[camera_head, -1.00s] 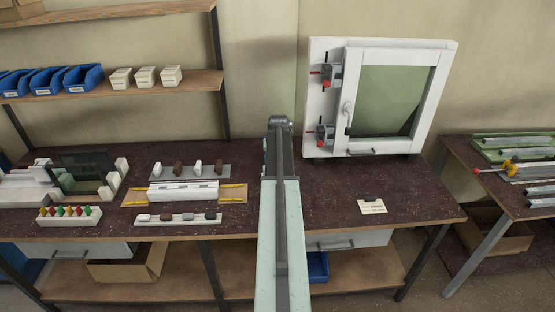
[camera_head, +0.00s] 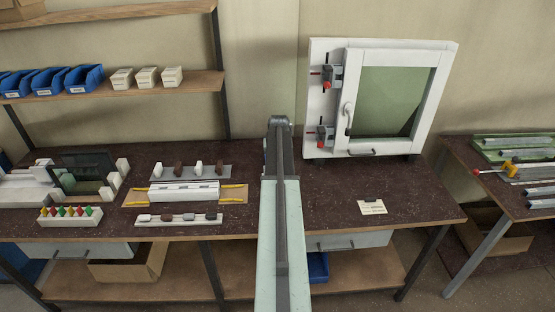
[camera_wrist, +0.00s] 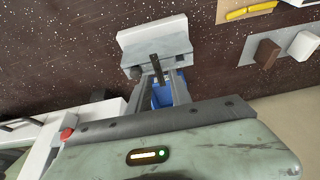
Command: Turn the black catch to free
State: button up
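In the wrist view, a short black bar (camera_wrist: 157,67), probably the black catch, stands against a grey and white block (camera_wrist: 155,42). My gripper (camera_wrist: 160,78) has two grey fingers reaching toward it, close together. The bar shows between their ends, with something blue in the gap behind. I cannot tell whether the fingers touch or grip the bar. In the head view, my own arm hides the gripper and the block.
A white-framed window unit (camera_head: 434,95) stands right of my arm, with two red-tipped clamps (camera_head: 329,76) on its left side. A card (camera_head: 372,208) lies on the dark bench (camera_head: 415,190). Trays of blocks (camera_head: 190,172) and a white profile (camera_head: 184,191) are to the left.

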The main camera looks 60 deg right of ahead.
jog(key=p+v, duration=0.6)
jog(key=v, duration=0.1)
jog(key=w+a+f+n+b, duration=0.2)
jog(key=w+a+n, duration=0.1)
jog(key=w+a, duration=1.05)
jog(key=w+a+f+n+y+b, duration=0.1)
jog(key=w+a, duration=0.2)
jog(key=a, duration=0.3)
jog(key=w+a+f+n+t+b, duration=0.1)
jog(key=w+a, duration=0.2)
jog(key=a, duration=0.4)
jog(key=w+a+f+n+y+b, duration=0.1)
jog(key=w+a, duration=0.3)
jog(key=a, duration=0.2)
jog(key=s+a+f+n+g+y+b, duration=0.1)
jog(key=s+a+f+n, duration=0.15)
jog(key=a, duration=1.35)
jog(key=s+a+f+n+g+y+b, duration=0.1)
jog(key=s+a+f+n+b, duration=0.2)
jog(key=a, duration=1.4)
jog(key=s+r+g+p, duration=0.1)
jog(key=s, duration=0.7)
jog(key=shift+a+g, duration=0.3)
jog(key=shift+a, duration=0.15)
